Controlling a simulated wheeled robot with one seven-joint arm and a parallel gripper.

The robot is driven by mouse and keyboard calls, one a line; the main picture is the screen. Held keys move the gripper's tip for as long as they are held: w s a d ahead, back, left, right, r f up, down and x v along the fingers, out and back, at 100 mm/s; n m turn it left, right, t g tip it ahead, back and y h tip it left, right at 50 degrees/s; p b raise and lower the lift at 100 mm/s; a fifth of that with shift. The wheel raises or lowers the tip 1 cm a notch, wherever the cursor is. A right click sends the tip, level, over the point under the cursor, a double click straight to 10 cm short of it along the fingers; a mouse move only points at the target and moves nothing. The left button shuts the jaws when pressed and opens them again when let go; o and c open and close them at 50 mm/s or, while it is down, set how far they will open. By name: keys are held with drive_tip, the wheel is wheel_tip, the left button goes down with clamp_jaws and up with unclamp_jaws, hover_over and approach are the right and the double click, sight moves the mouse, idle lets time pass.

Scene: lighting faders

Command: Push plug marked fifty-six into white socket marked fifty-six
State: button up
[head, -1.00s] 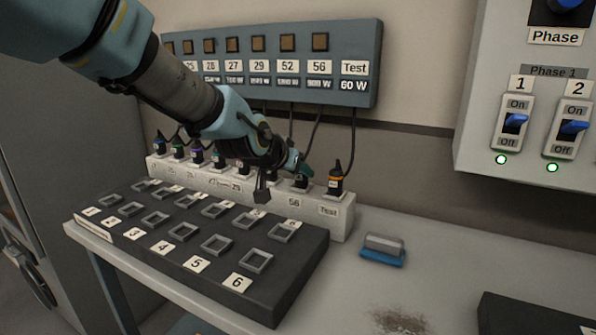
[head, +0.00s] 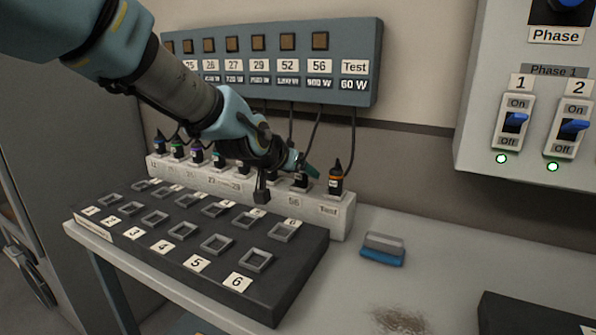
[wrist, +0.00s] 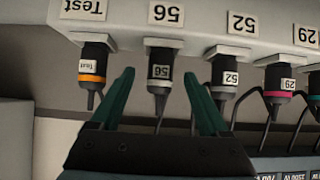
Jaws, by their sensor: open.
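The plug marked 56 (wrist: 160,75) is black with a grey label band. In the wrist view, which is upside down, it stands in line with the white socket marked 56 (wrist: 165,43), its end at the socket plate. I cannot tell how deep it sits. My gripper (wrist: 158,78) is open, with one green finger on each side of the plug and gaps visible. In the head view my gripper (head: 308,168) is at the white socket row and partly hides the plug (head: 300,181).
The orange-banded Test plug (head: 336,181) stands close to the right, and plug 52 (wrist: 225,78) is on the other side. Cords hang from the blue panel (head: 270,60). A black numbered socket board (head: 200,235) lies in front. A blue brush (head: 383,250) lies to the right.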

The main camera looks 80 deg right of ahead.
drive_tip(key=b+v, duration=0.2)
drive_tip(key=v, duration=0.8)
drive_tip(key=shift+a+r, duration=0.25)
drive_tip(key=shift+a, duration=0.05)
drive_tip(key=w+a+f+n+t+y+p, duration=0.15)
drive_tip(key=w+a, duration=0.35)
drive_tip(key=w, duration=0.5)
drive_tip(key=w+a+f+n+t+y, duration=0.1)
drive_tip(key=w+a+f+n+t, duration=0.2)
drive_tip(key=w, duration=0.8)
drive_tip(key=w+a+n+t+y+p, duration=0.1)
drive_tip(key=w+a+n, duration=0.1)
drive_tip(key=w+a, duration=0.6)
drive_tip(key=w+a+f+n+t+y+p, duration=0.1)
drive_tip(key=w+a+f+n+y, duration=0.15)
drive_tip(key=w+a, duration=0.65)
drive_tip(key=w+a+f+n+y+p, duration=0.1)
drive_tip(key=w+a+n, duration=0.25)
drive_tip(key=a, duration=0.75)
drive_tip(key=w+a+n+y+p, duration=0.1)
drive_tip(key=w+a+n+y, duration=0.2)
drive_tip(key=a, duration=0.7)
drive_tip(key=s+a+n, duration=0.2)
drive_tip(key=a, duration=0.6)
drive_tip(key=s+a+f+n+g+p, duration=0.1)
drive_tip(key=s+a+n, duration=0.1)
drive_tip(key=a, duration=0.7)
drive_tip(key=shift+n, duration=0.45)
